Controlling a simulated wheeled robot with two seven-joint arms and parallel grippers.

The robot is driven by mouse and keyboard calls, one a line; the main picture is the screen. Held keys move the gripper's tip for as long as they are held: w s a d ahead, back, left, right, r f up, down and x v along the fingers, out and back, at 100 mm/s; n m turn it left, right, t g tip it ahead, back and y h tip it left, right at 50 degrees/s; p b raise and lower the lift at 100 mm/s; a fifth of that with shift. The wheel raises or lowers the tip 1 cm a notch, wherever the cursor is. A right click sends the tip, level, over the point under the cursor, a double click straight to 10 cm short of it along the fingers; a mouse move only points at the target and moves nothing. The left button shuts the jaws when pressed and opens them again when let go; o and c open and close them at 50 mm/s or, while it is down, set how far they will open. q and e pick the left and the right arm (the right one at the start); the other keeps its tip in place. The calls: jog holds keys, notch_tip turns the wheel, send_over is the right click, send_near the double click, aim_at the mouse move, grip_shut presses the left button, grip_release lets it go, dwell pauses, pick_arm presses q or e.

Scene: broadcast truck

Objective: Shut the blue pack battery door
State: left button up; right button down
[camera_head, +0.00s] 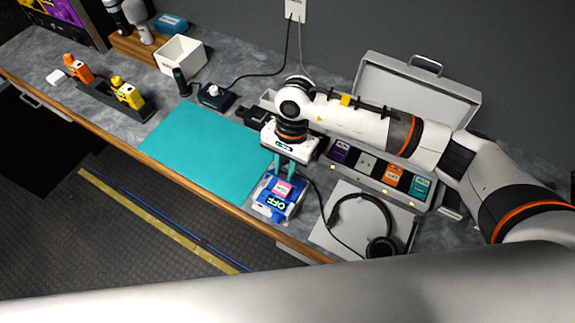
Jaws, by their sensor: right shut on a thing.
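The blue pack (270,212) lies near the front edge of the counter, just right of the teal mat. A sign reading OFF shows on its near part and a pink label (283,189) on its far part. My right gripper (283,172) points down at the pack's far end, its teal fingers close together and shut on a part there. The fingers and wrist hide that end, so I cannot tell which part is held or how far the battery door stands open. My left gripper is not in view.
The teal mat (200,148) is bare. A headset (381,248) lies on a pale board right of the pack. An open grey case (412,95) with several coloured packs stands behind, partly under my right arm. Orange and yellow packs stand at left.

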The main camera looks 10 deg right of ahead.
jog(key=s+f+t+h+b, duration=0.1)
jog(key=b, duration=0.2)
jog(key=s+a+f+t+h+b, duration=0.1)
jog(key=t+b, duration=0.1)
jog(key=b, duration=0.2)
jog(key=shift+a+t, duration=0.25)
jog(key=shift+t, duration=0.05)
jog(key=shift+s+a+t+h+b, duration=0.2)
jog(key=shift+t+h+b, duration=0.3)
jog(key=shift+b, duration=0.4)
jog(key=shift+d+r, duration=0.1)
jog(key=c, duration=1.2)
grip_release()
jog(key=b+v, duration=0.1)
jog(key=v, duration=1.1)
jog(key=shift+b, duration=0.4)
jog(key=shift+w, duration=0.15)
